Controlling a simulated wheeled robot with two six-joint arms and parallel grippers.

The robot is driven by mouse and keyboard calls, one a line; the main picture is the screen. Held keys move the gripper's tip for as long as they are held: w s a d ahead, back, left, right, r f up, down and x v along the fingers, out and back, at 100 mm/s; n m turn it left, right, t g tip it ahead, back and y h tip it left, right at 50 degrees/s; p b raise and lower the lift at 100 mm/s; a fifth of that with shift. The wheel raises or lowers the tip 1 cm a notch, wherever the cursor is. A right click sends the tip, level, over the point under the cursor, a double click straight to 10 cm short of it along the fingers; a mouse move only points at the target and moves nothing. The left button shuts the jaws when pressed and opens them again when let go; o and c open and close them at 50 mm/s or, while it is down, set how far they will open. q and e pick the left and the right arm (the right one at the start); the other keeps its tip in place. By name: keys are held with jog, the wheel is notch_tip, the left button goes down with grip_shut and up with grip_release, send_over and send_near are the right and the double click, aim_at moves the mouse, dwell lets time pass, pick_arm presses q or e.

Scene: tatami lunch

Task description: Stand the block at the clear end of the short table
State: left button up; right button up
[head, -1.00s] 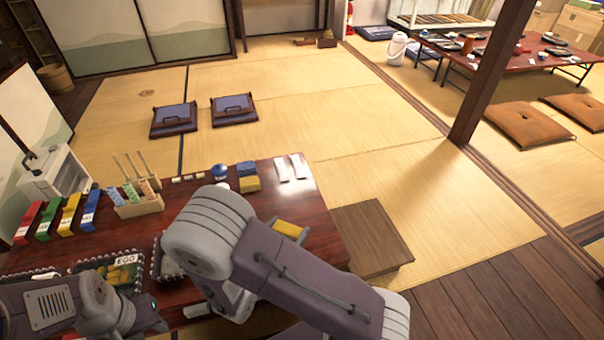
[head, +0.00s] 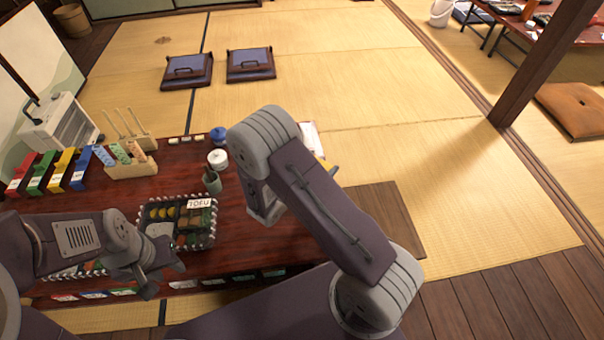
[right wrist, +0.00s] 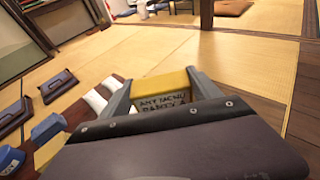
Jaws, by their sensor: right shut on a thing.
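My right gripper (right wrist: 161,92) is shut on a yellow block (right wrist: 160,83) with dark lettering on its near face, held between the two grey fingers. In the head view my right arm hides most of this grip; only a yellow sliver (head: 322,163) shows beyond the arm, and I cannot tell for sure that it is the held block. The low dark red table (head: 240,240) lies under the arm, its right part mostly covered. My left gripper (head: 168,262) is over the table's near left part by a food tray; its finger opening is unclear.
A tray marked TOFU (head: 178,222), a green cup (head: 211,182), a white jar (head: 217,159) and coloured boxes (head: 68,168) crowd the table's left and middle. A brown wooden platform (head: 385,215) stands right of the table. Tatami floor (head: 440,180) is open beyond.

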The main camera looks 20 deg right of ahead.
jog(key=w+f+b, duration=0.1)
jog(key=w, duration=0.1)
jog(key=w+a+f+b, duration=0.1)
jog(key=w+f, duration=0.1)
jog(key=w+a+f+b, duration=0.1)
jog(key=w, duration=0.1)
jog(key=shift+w+a+f+b, duration=0.1)
jog(key=shift+f+b, duration=0.15)
jog(key=shift+b, duration=0.05)
jog(key=shift+w+a+f, duration=0.1)
jog(key=shift+w+a, duration=0.1)
jog(key=shift+w, duration=0.35)
notch_tip(320, 180, down, 4)
jog(key=b, duration=0.4)
jog(key=shift+f, duration=0.2)
jog(key=shift+r, duration=0.25)
jog(key=shift+f, duration=0.15)
jog(key=o, duration=1.4)
jog(key=shift+c, duration=0.2)
